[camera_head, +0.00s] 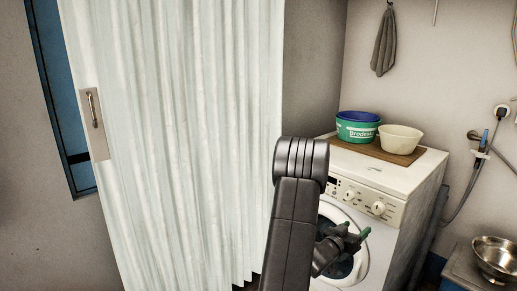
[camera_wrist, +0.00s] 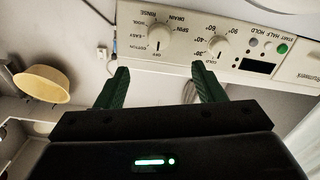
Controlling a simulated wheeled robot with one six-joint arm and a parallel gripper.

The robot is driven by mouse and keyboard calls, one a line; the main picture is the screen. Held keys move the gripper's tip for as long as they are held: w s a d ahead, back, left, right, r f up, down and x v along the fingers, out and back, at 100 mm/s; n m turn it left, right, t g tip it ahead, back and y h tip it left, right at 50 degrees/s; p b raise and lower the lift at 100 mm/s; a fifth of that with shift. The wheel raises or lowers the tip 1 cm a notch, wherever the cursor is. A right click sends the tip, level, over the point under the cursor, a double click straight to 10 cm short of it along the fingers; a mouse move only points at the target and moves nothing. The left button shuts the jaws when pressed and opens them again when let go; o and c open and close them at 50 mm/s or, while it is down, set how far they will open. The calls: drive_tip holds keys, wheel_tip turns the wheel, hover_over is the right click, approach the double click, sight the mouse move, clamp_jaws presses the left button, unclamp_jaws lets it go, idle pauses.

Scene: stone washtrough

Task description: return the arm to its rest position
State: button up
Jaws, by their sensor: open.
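My arm rises in the lower middle of the head view, in front of the washing machine (camera_head: 408,194). My gripper (camera_head: 362,236) is in front of the machine's round door, below its control panel. In the wrist view my gripper (camera_wrist: 162,85) shows two green fingers spread apart with nothing between them. Beyond the fingers is the machine's control panel (camera_wrist: 190,38) with two dials, which appears upside down. I cannot tell how far the fingertips are from the machine.
A pale curtain (camera_head: 180,130) hangs left of my arm. On the machine, a wooden board (camera_head: 372,150) holds a green and blue tub (camera_head: 357,128) and a cream bowl (camera_head: 400,139). A metal bowl (camera_head: 494,256) sits at right. A grey cloth (camera_head: 384,45) hangs on the wall.

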sight(375, 210)
drive_tip(key=x, duration=1.4)
drive_tip(key=shift+d, duration=0.15)
drive_tip(key=shift+f+m+b, duration=0.15)
drive_tip(key=shift+m+b, duration=0.15)
drive_tip(key=shift+b, duration=0.15)
drive_tip(key=m+b, duration=0.1)
drive_tip(key=m, duration=0.2)
drive_tip(key=shift+b, duration=0.3)
drive_tip(key=m+b, duration=0.2)
drive_tip(key=m, duration=0.3)
drive_tip(key=shift+m, duration=0.3)
drive_tip(key=m+b, duration=0.3)
drive_tip(key=m, duration=0.4)
drive_tip(key=m+b, duration=0.1)
drive_tip(key=shift+w+r+m, duration=0.1)
drive_tip(key=shift+r+m, duration=0.15)
drive_tip(key=shift+m, duration=0.15)
drive_tip(key=shift+a, duration=0.25)
